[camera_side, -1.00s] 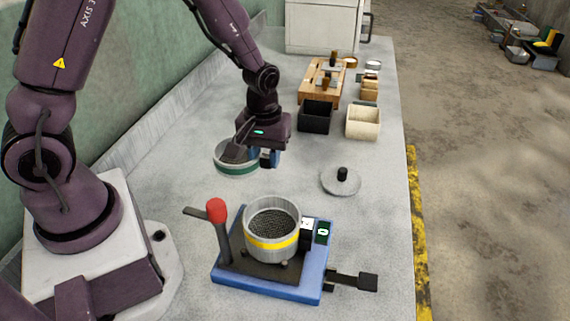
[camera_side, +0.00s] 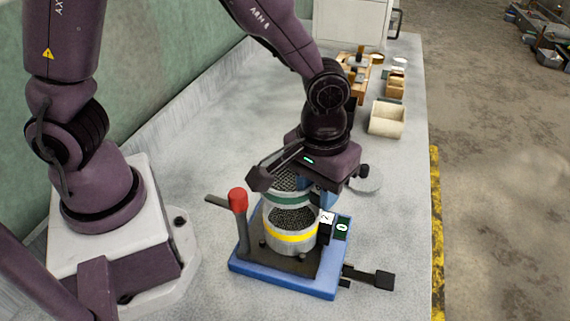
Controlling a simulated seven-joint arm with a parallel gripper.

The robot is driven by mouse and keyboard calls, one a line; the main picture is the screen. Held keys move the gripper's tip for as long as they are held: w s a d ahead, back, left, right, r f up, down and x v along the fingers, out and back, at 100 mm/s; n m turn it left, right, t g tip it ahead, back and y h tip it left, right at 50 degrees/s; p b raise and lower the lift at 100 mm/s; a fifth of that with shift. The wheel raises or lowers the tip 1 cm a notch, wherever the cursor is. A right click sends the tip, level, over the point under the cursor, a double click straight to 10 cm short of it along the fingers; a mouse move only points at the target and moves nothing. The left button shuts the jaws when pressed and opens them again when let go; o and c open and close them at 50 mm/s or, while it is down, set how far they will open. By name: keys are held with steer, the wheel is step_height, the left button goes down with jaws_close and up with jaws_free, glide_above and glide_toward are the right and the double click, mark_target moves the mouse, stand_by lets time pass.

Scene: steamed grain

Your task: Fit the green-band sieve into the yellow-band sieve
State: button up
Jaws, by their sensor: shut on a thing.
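The yellow-band sieve (camera_side: 291,239) stands upright on the blue-based shaker (camera_side: 285,279), its mesh and open top partly visible. The green-band sieve (camera_side: 287,198) is right above it, slightly toward the back. My gripper (camera_side: 308,186) is shut on the green-band sieve at its right side and holds it roughly level. A dark open mouth of the yellow-band sieve shows below the green band, so the two look apart. The exact gap and alignment cannot be told from this one angle.
A red-knobbed lever (camera_side: 238,200) stands left of the sieves, close to my gripper. A black clamp handle (camera_side: 383,280) sticks out at the right. The lid (camera_side: 368,182) lies behind my gripper. A cream bin (camera_side: 387,119) and wooden rack stand farther back.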

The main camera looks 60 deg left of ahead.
steer(key=shift+w+d+r, duration=0.3)
steer(key=shift+d+r, duration=0.05)
steer(key=shift+d, duration=0.3)
steer(key=shift+a+n, duration=0.1)
steer(key=shift+n, duration=0.3)
steer(key=shift+f, duration=1.9)
steer(key=shift+f, duration=0.85)
steer(key=o, duration=1.4)
steer(key=shift+r, duration=3.55)
